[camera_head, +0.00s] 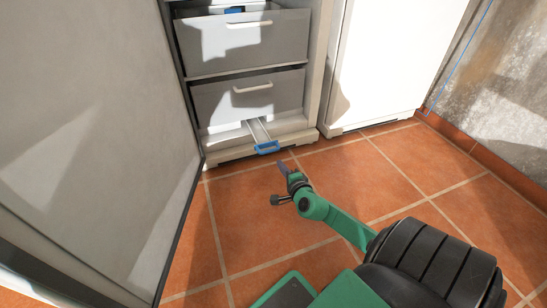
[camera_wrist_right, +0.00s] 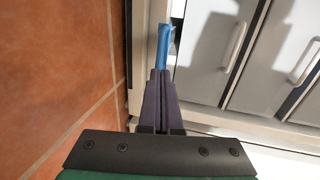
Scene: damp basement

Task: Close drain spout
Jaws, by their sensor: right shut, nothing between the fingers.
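The drain spout (camera_head: 259,132) is a pale channel with a blue end (camera_head: 267,147), sticking out from the bottom of the open fridge-freezer. Its blue end also shows in the right wrist view (camera_wrist_right: 163,45), straight ahead of the fingertips. My right gripper (camera_head: 283,167) is shut and empty. It is just in front of the blue end in the head view; whether they touch I cannot tell. In the right wrist view the two dark fingers (camera_wrist_right: 158,75) lie together. My left gripper is not in view.
Two grey drawers (camera_head: 247,96) with pale handles sit above the spout. The open door (camera_head: 95,140) stands on the left. A white cabinet (camera_head: 390,60) is on the right, beside a stained wall (camera_head: 505,90). The tiled floor (camera_head: 390,170) is clear.

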